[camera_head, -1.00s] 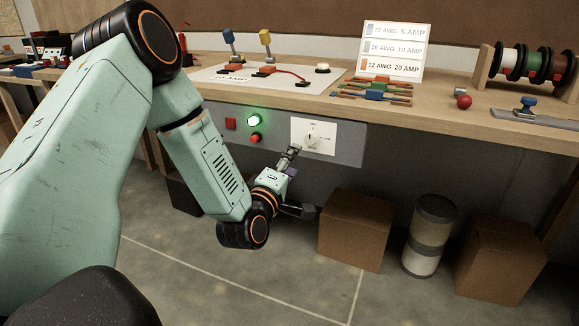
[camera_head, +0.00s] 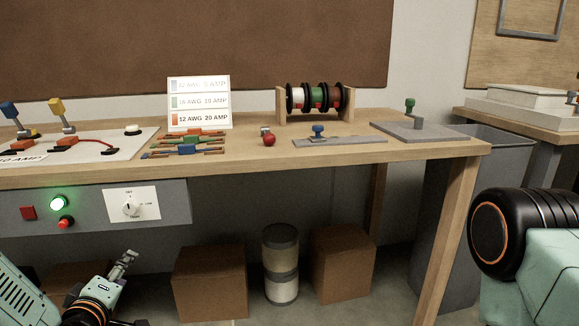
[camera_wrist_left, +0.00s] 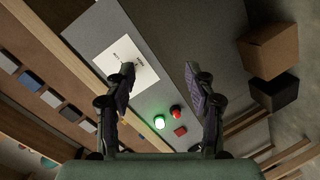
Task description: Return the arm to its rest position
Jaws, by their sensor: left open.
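My left gripper (camera_head: 134,292) is at the lower left of the head view, below and in front of the grey control panel (camera_head: 100,222). Its upper finger shows; the lower one is mostly cut off by the frame edge. In the left wrist view the two fingers (camera_wrist_left: 159,75) stand wide apart with nothing between them. The panel's white plate with a dial (camera_head: 130,208) is apart from the fingers. A lit green button (camera_head: 57,203) and red buttons sit left of the dial. My right gripper is not in view; my right arm shows at the right edge.
The wooden workbench (camera_head: 440,150) carries a rating sign (camera_head: 200,103), wire spools (camera_head: 318,97), a red ball-topped item (camera_head: 268,137) and fuses. Cardboard boxes (camera_head: 210,280) and a canister (camera_head: 281,263) stand beneath. A grey bin (camera_head: 435,215) is right of the bench.

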